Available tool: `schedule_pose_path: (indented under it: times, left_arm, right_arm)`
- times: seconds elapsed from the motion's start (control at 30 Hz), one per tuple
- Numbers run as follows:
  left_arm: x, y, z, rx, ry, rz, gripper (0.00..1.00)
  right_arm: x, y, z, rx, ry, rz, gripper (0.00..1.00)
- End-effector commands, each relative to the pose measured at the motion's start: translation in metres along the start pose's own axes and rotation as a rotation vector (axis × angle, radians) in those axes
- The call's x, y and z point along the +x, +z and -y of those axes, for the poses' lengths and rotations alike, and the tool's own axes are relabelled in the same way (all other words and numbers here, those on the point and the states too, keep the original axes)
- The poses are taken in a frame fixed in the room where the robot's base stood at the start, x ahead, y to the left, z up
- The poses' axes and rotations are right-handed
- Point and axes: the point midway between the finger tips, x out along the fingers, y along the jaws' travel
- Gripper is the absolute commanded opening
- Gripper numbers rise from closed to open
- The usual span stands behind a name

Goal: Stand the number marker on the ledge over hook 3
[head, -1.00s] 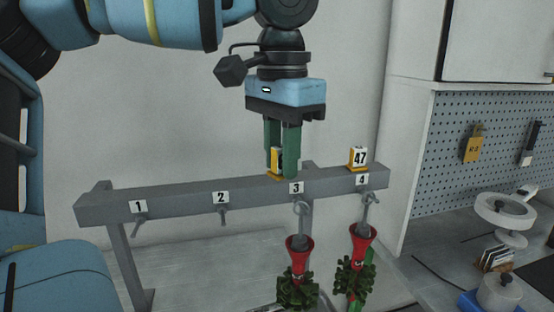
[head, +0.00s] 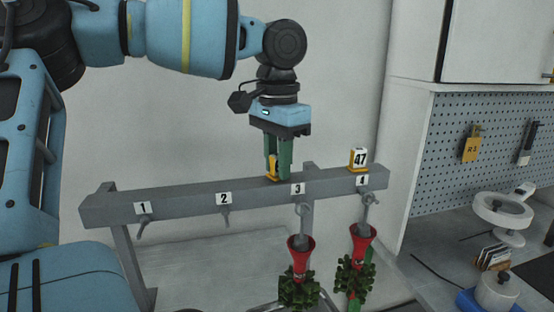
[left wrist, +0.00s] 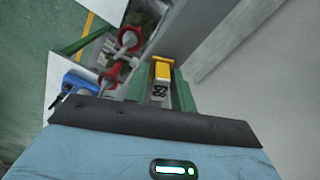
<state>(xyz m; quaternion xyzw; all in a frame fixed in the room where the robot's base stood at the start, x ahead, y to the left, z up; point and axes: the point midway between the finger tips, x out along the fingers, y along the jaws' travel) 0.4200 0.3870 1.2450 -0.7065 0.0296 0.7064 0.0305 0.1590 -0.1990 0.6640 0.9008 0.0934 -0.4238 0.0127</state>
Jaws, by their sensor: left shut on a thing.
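The number marker, a small yellow block with a white face (head: 273,171), is between the green fingers of my left gripper (head: 278,174). The gripper is shut on it and points down. The marker's foot is at the top of the grey ledge (head: 180,200), a little left of the label 3 (head: 297,190); I cannot tell if it touches. In the left wrist view the marker (left wrist: 161,72) sits between the fingers, its number unclear. Hook 3 (head: 304,210) is below the label and carries a red-and-green piece (head: 300,258). My right gripper is not in view.
Another marker, 47 (head: 359,158), stands on the ledge over hook 4 (head: 369,200), which also carries a red-and-green piece (head: 358,260). Hooks 1 (head: 145,228) and 2 (head: 226,219) are bare, and the ledge above them is clear. A wall is behind.

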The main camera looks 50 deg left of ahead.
Motion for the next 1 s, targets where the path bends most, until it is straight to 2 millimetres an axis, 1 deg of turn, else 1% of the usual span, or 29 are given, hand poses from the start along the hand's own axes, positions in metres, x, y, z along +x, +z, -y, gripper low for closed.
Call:
schedule_pose_path:
  times: [0.4,0.43,0.6,0.87,1.0]
  left_arm:
    - [0.0050,0.0001,-0.0002,0.000,0.001,0.001,0.03]
    - [0.0053,0.0001,-0.0002,0.000,0.001,0.001,0.26]
    - [0.0048,0.0001,-0.0002,0.000,0.001,0.000,0.46]
    - [0.0041,0.0000,-0.0002,0.000,0.000,0.000,0.46]
    - [-0.0037,-0.0004,-0.0002,-0.001,0.000,-0.003,0.46]
  right_arm:
    - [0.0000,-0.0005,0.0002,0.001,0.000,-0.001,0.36]
    - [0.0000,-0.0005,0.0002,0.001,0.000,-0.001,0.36]
    - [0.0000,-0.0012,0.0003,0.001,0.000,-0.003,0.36]
    - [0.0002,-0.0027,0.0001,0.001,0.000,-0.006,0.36]
    - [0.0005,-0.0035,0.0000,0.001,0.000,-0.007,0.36]
